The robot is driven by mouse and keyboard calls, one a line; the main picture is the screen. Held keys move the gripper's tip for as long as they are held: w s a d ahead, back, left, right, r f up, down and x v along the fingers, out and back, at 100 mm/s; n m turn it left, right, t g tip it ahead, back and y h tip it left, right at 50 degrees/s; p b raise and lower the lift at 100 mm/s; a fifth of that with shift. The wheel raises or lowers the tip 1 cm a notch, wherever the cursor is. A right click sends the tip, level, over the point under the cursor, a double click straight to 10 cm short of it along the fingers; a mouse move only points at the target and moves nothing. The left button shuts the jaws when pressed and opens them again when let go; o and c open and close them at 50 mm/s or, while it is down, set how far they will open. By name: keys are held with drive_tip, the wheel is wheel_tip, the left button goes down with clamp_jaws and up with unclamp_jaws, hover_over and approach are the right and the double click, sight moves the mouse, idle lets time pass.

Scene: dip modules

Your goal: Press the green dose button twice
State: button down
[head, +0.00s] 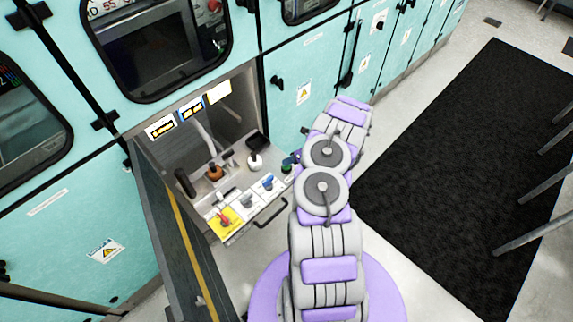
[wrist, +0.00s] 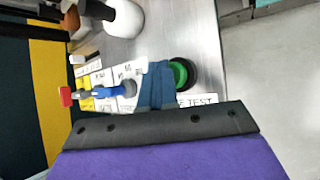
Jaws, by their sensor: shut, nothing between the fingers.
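The green dose button (wrist: 181,74) sits in a black round collar on the metal panel in the wrist view. In the head view a small green spot (head: 287,167) shows beside my arm, at the right end of the control row. My gripper (wrist: 157,70) has its blue-grey fingers shut and empty. In the wrist view its fingertips overlap the left side of the green button's collar; whether they touch it I cannot tell. In the head view my gripper is mostly hidden by my arm.
Left of the green button are a blue control (wrist: 106,91) and a red control (wrist: 66,97) on labelled plates. A white knob (head: 254,161) and an orange-brown knob (head: 215,172) stand behind the row. An open dark door (head: 175,240) borders the left. A drawer handle (head: 270,213) projects in front.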

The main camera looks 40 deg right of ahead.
drive_tip(key=shift+r+p, duration=0.55)
drive_tip(key=shift+r, duration=0.4)
wheel_tip(320, 180, up, 5)
drive_tip(key=p, duration=0.3)
idle(0.7)
